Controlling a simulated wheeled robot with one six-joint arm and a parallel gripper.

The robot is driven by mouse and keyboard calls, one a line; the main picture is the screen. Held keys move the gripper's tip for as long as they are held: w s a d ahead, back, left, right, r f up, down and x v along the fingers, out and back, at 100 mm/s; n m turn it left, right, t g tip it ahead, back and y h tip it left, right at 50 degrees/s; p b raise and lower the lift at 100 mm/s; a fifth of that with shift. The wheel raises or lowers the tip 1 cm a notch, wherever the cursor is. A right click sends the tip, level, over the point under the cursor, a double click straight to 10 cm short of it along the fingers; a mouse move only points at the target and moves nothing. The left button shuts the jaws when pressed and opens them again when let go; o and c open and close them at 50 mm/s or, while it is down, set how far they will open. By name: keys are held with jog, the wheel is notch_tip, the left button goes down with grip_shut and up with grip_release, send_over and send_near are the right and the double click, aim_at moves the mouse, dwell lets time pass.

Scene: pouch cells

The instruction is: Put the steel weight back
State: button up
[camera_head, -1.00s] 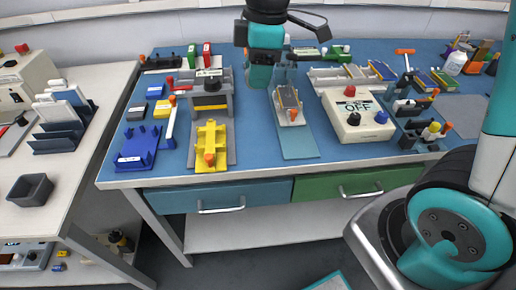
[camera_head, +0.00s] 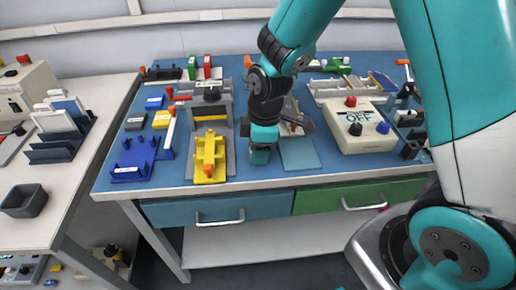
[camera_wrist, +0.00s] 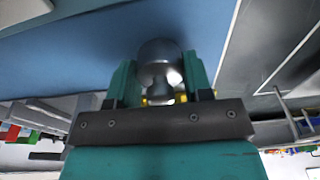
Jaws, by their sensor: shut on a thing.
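The steel weight (camera_wrist: 160,62) is a shiny grey rounded piece between my fingers in the wrist view. My gripper (camera_wrist: 160,82) is shut on it. In the head view my gripper (camera_head: 261,154) points down over the front part of the blue table top, just right of the yellow fixture (camera_head: 209,158). The weight cannot be made out there, hidden by my fingers. I cannot tell whether the weight touches the table.
A blue rack (camera_head: 133,163) stands to the left. A pale blue mat (camera_head: 299,153) and the cream box marked OFF (camera_head: 358,128) are to the right. A grey fixture (camera_head: 212,112) stands behind. The table's front edge is close to my gripper.

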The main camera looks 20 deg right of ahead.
jog(key=shift+f, duration=0.15)
jog(key=o, duration=1.3)
jog(key=shift+c, duration=0.2)
notch_tip(320, 180, up, 12)
jog(key=d+p, duration=0.1)
jog(key=s+a+r+m+y, duration=0.1)
jog(key=s+a+r+m, duration=0.1)
jog(key=s, duration=0.7)
jog(key=s+a+r+m+y, duration=0.1)
jog(key=s+a+r+m, duration=0.2)
jog(key=s, duration=0.6)
notch_tip(320, 180, up, 3)
jog(key=shift+s+a+f+m+y, duration=0.15)
jog(key=shift+s+a+m+y, duration=0.2)
jog(key=shift+m, duration=0.85)
